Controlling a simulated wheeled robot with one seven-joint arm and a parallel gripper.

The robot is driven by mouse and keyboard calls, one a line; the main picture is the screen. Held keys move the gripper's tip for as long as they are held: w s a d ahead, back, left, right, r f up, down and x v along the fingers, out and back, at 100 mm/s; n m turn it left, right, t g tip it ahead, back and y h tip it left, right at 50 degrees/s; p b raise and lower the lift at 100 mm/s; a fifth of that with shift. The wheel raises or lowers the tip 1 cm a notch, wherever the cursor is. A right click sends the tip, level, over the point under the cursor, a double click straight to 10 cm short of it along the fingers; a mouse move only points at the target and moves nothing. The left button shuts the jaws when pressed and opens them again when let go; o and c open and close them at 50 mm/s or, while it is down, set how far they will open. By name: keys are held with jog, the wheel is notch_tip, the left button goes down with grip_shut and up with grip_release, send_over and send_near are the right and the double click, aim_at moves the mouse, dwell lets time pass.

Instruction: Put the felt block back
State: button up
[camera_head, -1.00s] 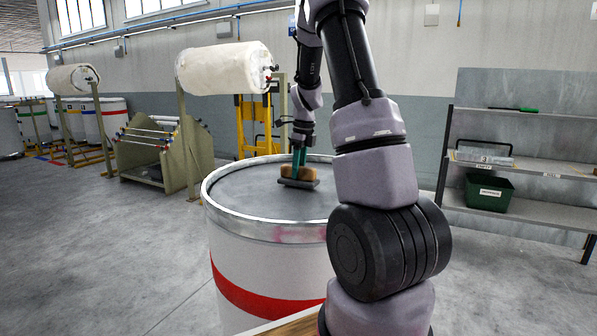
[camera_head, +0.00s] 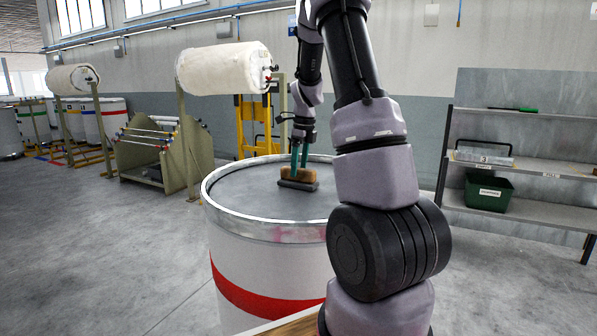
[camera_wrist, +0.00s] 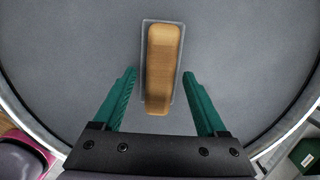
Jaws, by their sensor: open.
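The felt block (camera_head: 298,174) has a brown wooden grip on a dark grey base. It rests upright on the grey top of the big white drum (camera_head: 250,195), which has a metal rim and a red band. In the wrist view, the wooden grip (camera_wrist: 162,65) lies lengthwise over the grey base, between the two fingers and reaching beyond their tips. My gripper (camera_head: 298,172) has green fingers and stands just above the block. In the wrist view, my gripper (camera_wrist: 159,75) is open, with a gap on each side of the grip.
A creel frame (camera_head: 160,150), a white roll (camera_head: 225,68) and a yellow lift (camera_head: 258,125) stand behind. The floor at left is clear.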

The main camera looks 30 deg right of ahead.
aim_at(302, 169)
notch_tip(302, 169, up, 10)
jog(key=s, duration=0.1)
jog(key=s+a+r+n+t+y, duration=0.1)
jog(key=s+a+r+n+t, duration=0.2)
jog(key=s+a+r+n, duration=0.65)
jog(key=s+a+f+n+t, duration=0.1)
jog(key=s+a+n+t, duration=0.2)
jog(key=s+n, duration=1.2)
jog(key=s+a, duration=0.1)
jog(key=a, duration=0.2)
jog(key=shift+s, duration=0.15)
jog(key=shift+a, duration=0.1)
jog(key=c, duration=0.4)
jog(key=shift+a, duration=0.1)
